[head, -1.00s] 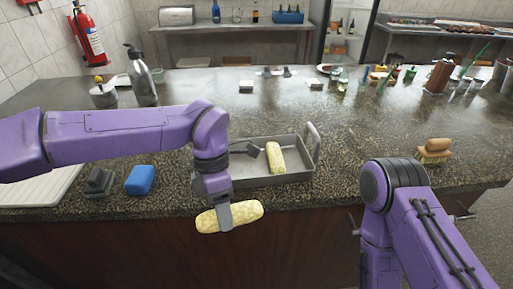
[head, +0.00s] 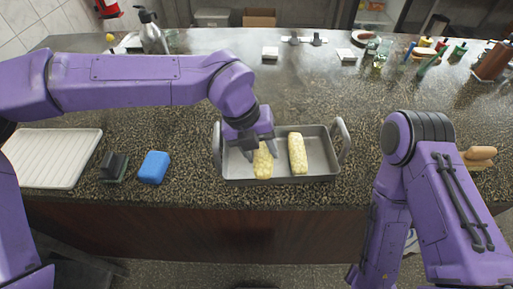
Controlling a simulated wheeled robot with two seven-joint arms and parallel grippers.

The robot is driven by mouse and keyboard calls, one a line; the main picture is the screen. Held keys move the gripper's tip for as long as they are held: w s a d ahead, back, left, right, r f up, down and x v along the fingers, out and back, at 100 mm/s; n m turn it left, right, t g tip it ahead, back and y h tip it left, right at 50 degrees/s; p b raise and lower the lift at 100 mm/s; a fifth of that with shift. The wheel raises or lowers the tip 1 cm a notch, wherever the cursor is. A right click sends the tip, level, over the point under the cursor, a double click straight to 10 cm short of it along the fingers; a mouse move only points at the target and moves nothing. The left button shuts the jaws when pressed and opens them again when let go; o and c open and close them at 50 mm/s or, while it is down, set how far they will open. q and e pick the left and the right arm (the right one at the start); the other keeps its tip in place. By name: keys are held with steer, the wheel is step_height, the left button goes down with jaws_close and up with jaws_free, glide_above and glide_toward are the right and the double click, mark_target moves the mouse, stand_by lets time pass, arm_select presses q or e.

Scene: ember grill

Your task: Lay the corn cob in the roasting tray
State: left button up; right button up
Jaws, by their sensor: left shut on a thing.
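The roasting tray (head: 324,172) is a grey metal pan with upright handles on the stone counter. One yellow corn cob (head: 298,153) lies in its right half. My left gripper (head: 261,157) is over the tray's left half, shut on another corn cob (head: 263,165). That cob points lengthwise toward me, roughly parallel to the first, with a gap between them. Its far end is hidden by the gripper, and I cannot tell whether it touches the tray floor. My right arm is at the right; its gripper is not in view.
A blue sponge (head: 154,167) and a dark block (head: 113,166) lie left of the tray, beside a white ribbed board (head: 50,157). A wooden brush (head: 479,156) is at the right. Bottles and small items stand along the back. The counter behind the tray is largely clear.

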arm_select(q)
steer(key=w+f, duration=0.2)
steer(key=w+a+f+p, duration=0.1)
steer(key=w+f, duration=0.1)
steer(key=f, duration=0.1)
steer(key=shift+w+a+f+p, duration=0.1)
steer(key=shift+w+a+p, duration=0.1)
steer(key=shift+p, duration=0.1)
step_height(320, 180, down, 4)
steer(key=shift+w+a+r+p, duration=0.15)
steer(key=shift+r+p, duration=0.05)
steer(key=shift+p, duration=0.75)
steer(key=shift+f, duration=0.15)
steer(key=o, duration=1.2)
steer(key=shift+c, duration=0.2)
steer(key=shift+o, duration=0.3)
arm_select(e)
step_height(320, 180, up, 4)
steer(key=shift+r, duration=0.1)
arm_select(q)
steer(key=b+v, duration=0.3)
steer(key=v, duration=0.9)
steer(key=shift+b, duration=0.35)
arm_select(e)
step_height(320, 180, down, 4)
steer(key=shift+r, duration=0.2)
